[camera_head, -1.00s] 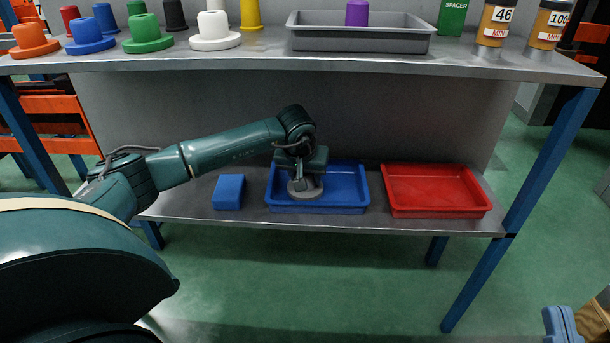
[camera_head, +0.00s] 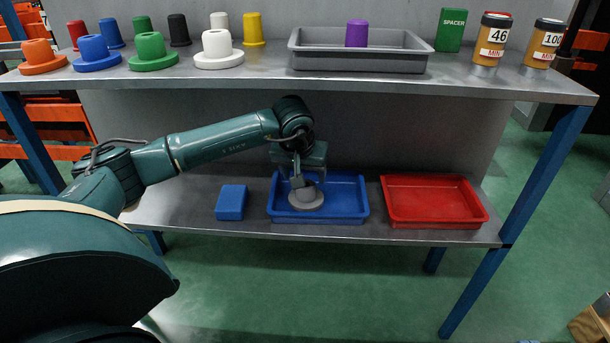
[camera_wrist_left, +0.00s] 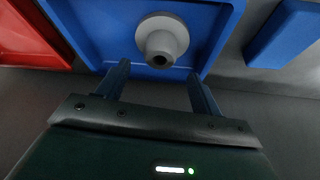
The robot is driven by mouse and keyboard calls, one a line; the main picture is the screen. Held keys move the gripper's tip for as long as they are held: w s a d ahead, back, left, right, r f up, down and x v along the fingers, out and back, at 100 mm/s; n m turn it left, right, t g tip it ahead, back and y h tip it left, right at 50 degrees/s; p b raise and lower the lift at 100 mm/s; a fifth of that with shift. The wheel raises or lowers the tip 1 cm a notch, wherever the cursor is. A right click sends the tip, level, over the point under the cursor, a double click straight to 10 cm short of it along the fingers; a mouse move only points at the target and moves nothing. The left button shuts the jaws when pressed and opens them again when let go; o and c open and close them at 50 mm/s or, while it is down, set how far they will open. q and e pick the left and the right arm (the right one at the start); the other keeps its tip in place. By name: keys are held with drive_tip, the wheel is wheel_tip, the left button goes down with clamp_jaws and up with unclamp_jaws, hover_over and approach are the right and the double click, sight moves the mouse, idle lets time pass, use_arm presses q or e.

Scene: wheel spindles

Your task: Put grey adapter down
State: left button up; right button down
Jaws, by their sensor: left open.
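The grey adapter (camera_head: 306,200), a round flange with a hollow hub, sits in the blue tray (camera_head: 318,217) on the lower shelf. In the left wrist view the adapter (camera_wrist_left: 172,26) rests flange down on the floor of the blue tray (camera_wrist_left: 90,30), its hub towards the camera. My left gripper (camera_head: 298,182) is at the adapter in the head view and hides part of it. In the left wrist view the fingers of the left gripper (camera_wrist_left: 160,70) are spread, with nothing between them, and the adapter lies beyond their tips. My right gripper does not show clearly.
A red tray (camera_head: 435,223) stands right of the blue tray, and a blue block (camera_head: 231,202) stands left of it. The upper shelf (camera_head: 270,83) overhangs them, with coloured spindles, a grey tray (camera_head: 360,64), a green spacer box (camera_head: 450,30) and orange canisters (camera_head: 491,40).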

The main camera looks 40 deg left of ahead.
use_arm(q)
drive_tip(key=d+h, duration=0.1)
drive_tip(key=d, duration=0.1)
drive_tip(key=s+d+f, duration=0.1)
drive_tip(key=d, duration=0.1)
drive_tip(key=s+d+f+h, duration=0.1)
drive_tip(key=d, duration=0.1)
drive_tip(key=shift+s+d+f+n+h, duration=0.2)
drive_tip(key=shift+d+f+n+h, duration=0.05)
drive_tip(key=shift+d+n+h, duration=0.1)
drive_tip(key=s+d+f+n+g+h, duration=0.15)
drive_tip(key=s+d+h, duration=0.3)
drive_tip(key=d, duration=0.55)
drive_tip(key=s+d+f+n+g+h, duration=0.1)
drive_tip(key=s+d+n+g+h, duration=0.2)
drive_tip(key=s+d, duration=0.5)
drive_tip(key=s+d+r+n+t+h, duration=0.3)
drive_tip(key=s+d+r+n+h, duration=0.4)
drive_tip(key=d+r+n+h, duration=0.7)
drive_tip(key=a+f+m+t+y, duration=0.1)
drive_tip(key=a+m+t+y, duration=0.4)
drive_tip(key=m, duration=1)
drive_tip(key=a+f+m+t+y, duration=0.1)
drive_tip(key=a+m+t+y, duration=0.5)
drive_tip(key=m, duration=0.9)
drive_tip(key=t+y, duration=0.2)
drive_tip(key=t, duration=0.2)
drive_tip(key=shift+w, duration=0.25)
drive_tip(key=shift+d, duration=0.1)
